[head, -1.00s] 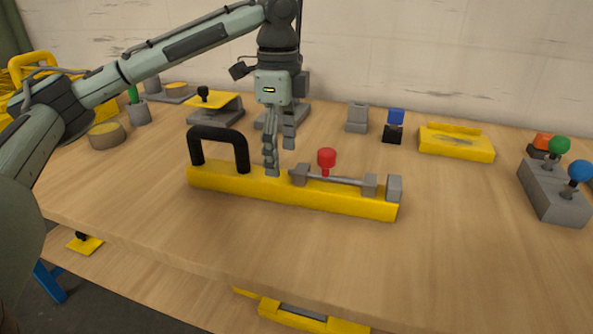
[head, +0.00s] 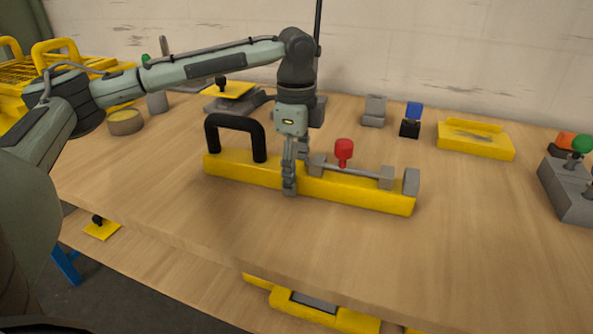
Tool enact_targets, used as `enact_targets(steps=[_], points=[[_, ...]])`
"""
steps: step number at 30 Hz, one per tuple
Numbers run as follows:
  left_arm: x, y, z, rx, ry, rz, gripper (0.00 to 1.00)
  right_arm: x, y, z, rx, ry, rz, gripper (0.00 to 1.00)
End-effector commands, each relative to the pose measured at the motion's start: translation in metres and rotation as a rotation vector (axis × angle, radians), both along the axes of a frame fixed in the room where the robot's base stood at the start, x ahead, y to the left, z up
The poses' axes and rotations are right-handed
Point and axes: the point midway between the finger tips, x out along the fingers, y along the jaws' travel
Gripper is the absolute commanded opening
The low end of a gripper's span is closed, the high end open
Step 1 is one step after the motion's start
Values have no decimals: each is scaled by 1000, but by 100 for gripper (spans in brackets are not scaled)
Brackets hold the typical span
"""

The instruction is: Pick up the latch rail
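The latch rail (head: 345,194) is a long yellow bar on the wooden table. It has a black arched handle (head: 236,122) at its left end. A grey bolt with a red knob (head: 344,150) lies along its right half. My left gripper (head: 296,172) points down over the bar, between the handle and the bolt. One finger is in front of the bar's near face. The other is at its far side, its tip hidden by the bar. I cannot tell whether the fingers press on it. My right gripper is not in view.
Behind the rail stand a grey block (head: 374,111), a blue-topped black piece (head: 411,121) and a yellow tray (head: 475,145). A grey block with coloured knobs (head: 566,190) is at the right edge. The table (head: 180,215) is clear in front of the rail.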

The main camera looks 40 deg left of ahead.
Motion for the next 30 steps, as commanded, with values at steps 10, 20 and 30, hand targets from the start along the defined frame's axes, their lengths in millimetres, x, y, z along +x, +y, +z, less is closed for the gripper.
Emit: enact_targets(steps=[10,20,30], points=[[0,0,0,0,0,-1,7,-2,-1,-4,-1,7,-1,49],[0,0,2,0,-2,-1,0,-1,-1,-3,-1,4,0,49],[1,-1,24,-1,-4,-1,0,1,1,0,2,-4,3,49]])
